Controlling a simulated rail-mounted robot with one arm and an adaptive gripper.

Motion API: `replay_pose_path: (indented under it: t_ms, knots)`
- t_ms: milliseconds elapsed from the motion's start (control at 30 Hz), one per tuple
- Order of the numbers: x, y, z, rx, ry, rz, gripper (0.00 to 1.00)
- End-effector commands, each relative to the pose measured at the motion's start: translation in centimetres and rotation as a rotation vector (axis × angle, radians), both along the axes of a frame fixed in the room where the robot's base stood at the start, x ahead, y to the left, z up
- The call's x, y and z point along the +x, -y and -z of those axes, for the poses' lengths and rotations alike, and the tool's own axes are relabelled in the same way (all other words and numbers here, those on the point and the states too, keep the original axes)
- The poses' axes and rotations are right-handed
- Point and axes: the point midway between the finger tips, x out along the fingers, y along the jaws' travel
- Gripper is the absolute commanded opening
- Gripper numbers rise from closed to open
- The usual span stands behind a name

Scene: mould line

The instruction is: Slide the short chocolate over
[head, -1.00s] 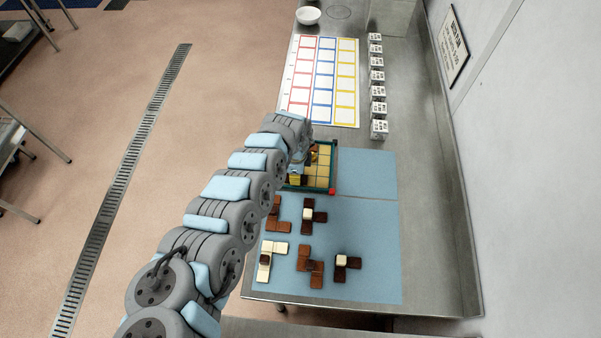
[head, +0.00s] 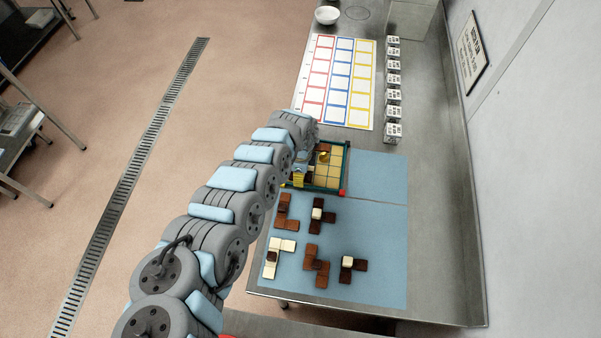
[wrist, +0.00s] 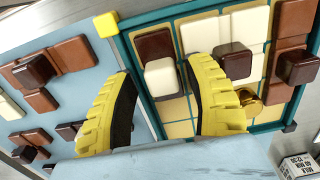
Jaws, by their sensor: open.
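The tray has a teal rim (wrist: 137,85) and pale yellow cells; it also shows in the head view (head: 347,166), partly hidden by my arm. In the wrist view it holds a dark chocolate piece with a white cube (wrist: 162,77), a cream piece with a dark cube (wrist: 234,60) and a brown piece with a dark cube (wrist: 291,62). I cannot tell which one is the short chocolate. My gripper (wrist: 163,70) is open, with yellow fingers spread over the tray's edge, around the line to the white-cubed piece. Contact cannot be told. It is mostly hidden in the head view (head: 299,178).
Several chocolate pieces lie on the blue mat (head: 385,235) in front of the tray, including a cream one (head: 280,245). A card with coloured grids (head: 340,80) lies behind. Several white labelled cubes (head: 393,97) line the right. A golden round thing (wrist: 250,98) sits in the tray.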

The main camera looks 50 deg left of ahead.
Motion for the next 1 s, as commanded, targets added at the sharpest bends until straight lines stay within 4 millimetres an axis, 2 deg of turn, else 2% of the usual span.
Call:
replay_pose_path:
  t_ms: [267,1000]
  knots:
    - [0.1,0.0,-1.6,0.0,0.001,0.001,0.53]
    - [0.0,-0.3,-10.7,0.004,0.002,-0.002,0.53]
